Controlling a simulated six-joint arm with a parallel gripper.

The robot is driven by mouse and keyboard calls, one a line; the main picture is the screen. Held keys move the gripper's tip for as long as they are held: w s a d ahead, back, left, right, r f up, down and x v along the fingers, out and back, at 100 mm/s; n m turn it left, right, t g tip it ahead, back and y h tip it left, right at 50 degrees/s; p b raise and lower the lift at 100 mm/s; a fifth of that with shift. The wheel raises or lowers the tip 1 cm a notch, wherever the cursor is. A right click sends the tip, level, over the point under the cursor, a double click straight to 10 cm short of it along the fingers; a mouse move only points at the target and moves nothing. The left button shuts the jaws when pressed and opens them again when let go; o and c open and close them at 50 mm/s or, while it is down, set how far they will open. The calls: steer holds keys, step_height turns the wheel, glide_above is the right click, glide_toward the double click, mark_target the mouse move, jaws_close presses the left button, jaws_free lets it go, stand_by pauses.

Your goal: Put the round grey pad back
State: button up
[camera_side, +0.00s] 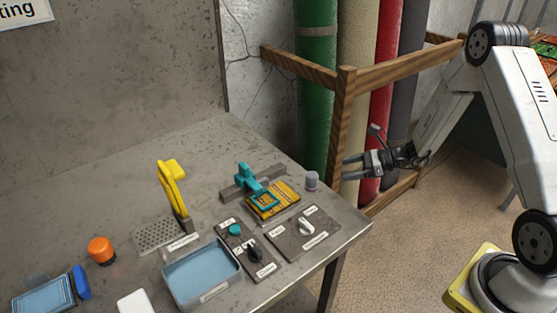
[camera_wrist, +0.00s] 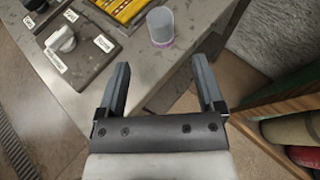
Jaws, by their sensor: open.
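A small round grey piece (camera_side: 312,180) with a lighter top stands upright near the table's right edge. In the wrist view it (camera_wrist: 160,25) shows a purplish band at its base. It is the only round grey thing I make out that could be the pad, but I cannot tell for sure. My gripper (camera_side: 348,169) is open and empty, off the table's right side. In the wrist view the fingertips (camera_wrist: 160,64) are spread apart, with the grey piece beyond them, not between them.
Left of the grey piece are a yellow panel (camera_side: 285,197) with a teal clamp (camera_side: 245,178), a plate with a white knob (camera_side: 306,226) and a blue-lined tray (camera_side: 203,273). A yellow lever (camera_side: 168,180) stands farther left. A wooden rack (camera_side: 342,130) with rolled rugs is behind.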

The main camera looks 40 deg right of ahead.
steer(key=shift+v, duration=1.3)
steer(key=s+a+r+n+g+h, duration=0.3)
steer(key=s+a+n, duration=0.3)
steer(key=n, duration=0.7)
steer(key=s+a+r+n+g+h, duration=0.4)
steer(key=s+a+n+h, duration=0.2)
steer(key=n, duration=0.8)
steer(key=shift+s+a+r+h, duration=0.3)
steer(key=shift+s+r, duration=0.1)
steer(key=shift+s, duration=0.5)
